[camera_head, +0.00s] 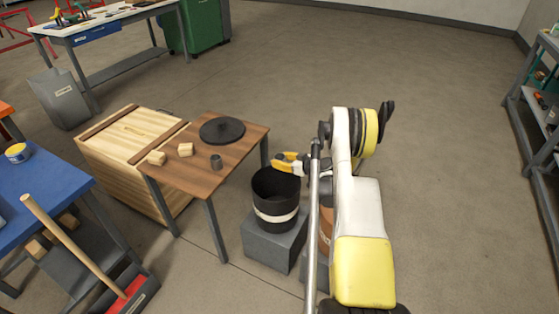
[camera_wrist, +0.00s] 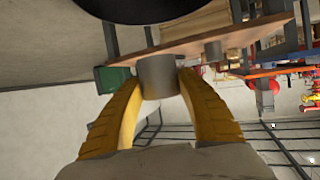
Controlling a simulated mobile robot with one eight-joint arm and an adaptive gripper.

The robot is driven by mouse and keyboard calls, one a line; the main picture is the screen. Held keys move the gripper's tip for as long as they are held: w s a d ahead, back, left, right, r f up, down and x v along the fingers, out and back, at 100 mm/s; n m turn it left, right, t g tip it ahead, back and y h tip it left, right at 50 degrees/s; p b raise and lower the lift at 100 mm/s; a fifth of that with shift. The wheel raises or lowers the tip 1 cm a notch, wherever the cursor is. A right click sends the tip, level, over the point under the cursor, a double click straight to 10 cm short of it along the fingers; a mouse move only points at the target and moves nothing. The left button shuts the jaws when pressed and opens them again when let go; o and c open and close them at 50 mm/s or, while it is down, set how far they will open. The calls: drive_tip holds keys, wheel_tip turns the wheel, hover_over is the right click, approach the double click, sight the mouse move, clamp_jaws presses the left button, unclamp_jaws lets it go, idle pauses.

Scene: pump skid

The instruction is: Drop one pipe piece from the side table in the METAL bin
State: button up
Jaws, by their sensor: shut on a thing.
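My gripper (camera_head: 288,162) has yellow fingers and is shut on a grey pipe piece (camera_wrist: 157,77), seen between the fingertips in the wrist view. In the head view the gripper is just above the far rim of a black bin (camera_head: 275,205) in the picture, and the held piece cannot be made out. The bin has a pale band, whose lettering I cannot read, and stands on a grey block. Another grey pipe piece (camera_head: 216,161) stands on the brown side table (camera_head: 190,182); it also shows in the wrist view (camera_wrist: 213,50).
The side table also bears two wooden blocks (camera_head: 185,149) and a black disc (camera_head: 222,130). An orange-brown bin (camera_head: 326,232) is partly hidden behind my arm. A wooden crate (camera_head: 130,145) stands left of the table.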

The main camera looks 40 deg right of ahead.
wheel_tip(320, 180, down, 6)
drive_tip(key=shift+r+b, duration=0.15)
drive_tip(key=shift+b, duration=0.95)
drive_tip(key=o, duration=1.3)
drive_tip(key=shift+c, duration=0.2)
drive_tip(key=v, duration=0.7)
drive_tip(key=shift+s, duration=0.25)
drive_tip(key=shift+r, duration=0.2)
